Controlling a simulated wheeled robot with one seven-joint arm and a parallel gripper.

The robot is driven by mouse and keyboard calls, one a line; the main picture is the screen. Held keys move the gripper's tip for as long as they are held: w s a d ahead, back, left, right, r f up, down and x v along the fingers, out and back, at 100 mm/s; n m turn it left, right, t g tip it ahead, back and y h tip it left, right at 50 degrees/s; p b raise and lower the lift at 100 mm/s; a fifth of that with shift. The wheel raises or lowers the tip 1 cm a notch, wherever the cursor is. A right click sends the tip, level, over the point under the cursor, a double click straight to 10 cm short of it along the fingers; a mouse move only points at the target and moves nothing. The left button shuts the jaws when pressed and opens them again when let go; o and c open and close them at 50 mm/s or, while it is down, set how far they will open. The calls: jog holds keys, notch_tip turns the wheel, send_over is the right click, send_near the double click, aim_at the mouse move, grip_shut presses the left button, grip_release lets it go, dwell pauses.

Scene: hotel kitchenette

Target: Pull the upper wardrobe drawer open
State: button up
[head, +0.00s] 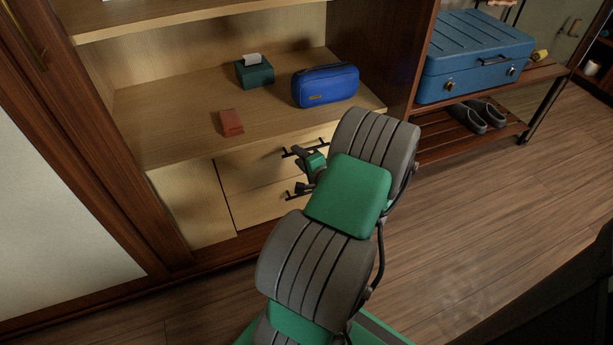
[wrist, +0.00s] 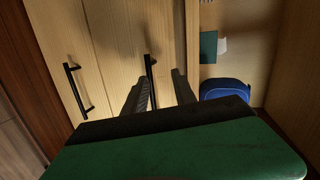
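The upper wardrobe drawer (head: 250,163) has a pale wood front under the shelf and looks shut. Its dark bar handle (head: 290,153) is partly hidden by my arm in the head view. In the wrist view the same handle (wrist: 149,66) shows as a dark bar. My gripper (wrist: 163,84) is open, with its fingers pointing at the drawer front. The handle appears between the fingers, closer to the left one; I cannot tell whether they touch. In the head view my gripper (head: 304,165) is small and partly hidden by my arm.
The lower drawer (head: 255,204) looks shut; its handle (wrist: 77,88) shows in the wrist view. On the shelf above are a green tissue box (head: 254,73), a blue pouch (head: 326,87) and a red item (head: 231,122). A rack with a blue suitcase (head: 470,65) stands at right.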

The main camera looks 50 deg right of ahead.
jog(key=s+d+f+m+h, duration=0.2)
jog(key=s+d+f+m, duration=0.1)
jog(key=b+x, duration=0.1)
jog(key=x, duration=0.3)
jog(key=b+x, duration=0.1)
jog(key=x, duration=0.2)
jog(key=shift+d+r+b, duration=0.25)
jog(key=shift+d+b, duration=0.05)
jog(key=shift+b, duration=0.05)
grip_shut()
dwell(0.8)
